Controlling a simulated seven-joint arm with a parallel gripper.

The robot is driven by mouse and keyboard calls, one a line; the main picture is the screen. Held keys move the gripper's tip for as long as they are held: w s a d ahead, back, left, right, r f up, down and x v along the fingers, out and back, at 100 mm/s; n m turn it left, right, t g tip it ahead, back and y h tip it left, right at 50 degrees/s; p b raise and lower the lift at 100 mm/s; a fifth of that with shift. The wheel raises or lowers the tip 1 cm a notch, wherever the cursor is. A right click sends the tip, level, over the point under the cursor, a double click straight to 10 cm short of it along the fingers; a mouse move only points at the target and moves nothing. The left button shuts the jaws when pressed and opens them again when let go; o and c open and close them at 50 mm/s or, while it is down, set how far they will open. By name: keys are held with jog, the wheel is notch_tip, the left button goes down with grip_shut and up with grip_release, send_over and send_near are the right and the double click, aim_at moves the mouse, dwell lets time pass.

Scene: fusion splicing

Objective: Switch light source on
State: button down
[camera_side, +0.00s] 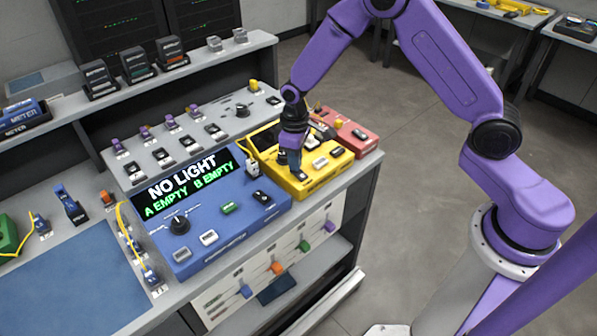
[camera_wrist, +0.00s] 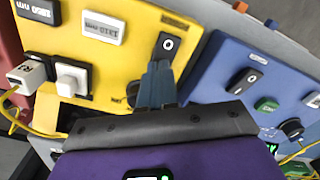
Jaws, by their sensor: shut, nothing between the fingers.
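The light source looks to be the yellow box (camera_side: 325,177), which also shows in the wrist view (camera_wrist: 145,22). It carries wavelength buttons, one of them white (camera_wrist: 103,28), and a black rocker switch (camera_wrist: 169,46) with a white "O" mark. My gripper (camera_side: 295,167) points down over the left part of the yellow box. In the wrist view my gripper (camera_wrist: 158,68) has its fingers together and empty, with the tips right beside the rocker switch. I cannot tell whether they touch it. In the side view the gripper hides the switch.
A blue splicer box (camera_side: 215,215) stands left of the yellow box; its display (camera_side: 190,183) reads NO LIGHT, A EMPTY, B EMPTY. A red box (camera_side: 345,130) sits behind on the right. A yellow cable (camera_side: 243,153) runs between the blue and yellow boxes.

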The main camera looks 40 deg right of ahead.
jog(key=shift+f, duration=0.25)
jog(key=shift+r, duration=3.5)
jog(key=s+a+r+n, duration=0.1)
jog(key=s+r+n, duration=0.1)
jog(key=s+r, duration=0.35)
jog(key=s+a+r+n, duration=0.1)
jog(key=s+r, duration=0.2)
jog(key=s, duration=0.6)
jog(key=s+d+r+n, duration=0.1)
jog(key=s+d, duration=0.2)
jog(key=s, duration=0.6)
jog(key=s+d+r+n, duration=0.2)
jog(key=s+d, duration=0.1)
jog(key=s, duration=0.5)
jog(key=shift+s+n, duration=0.3)
jog(key=shift+s, duration=0.05)
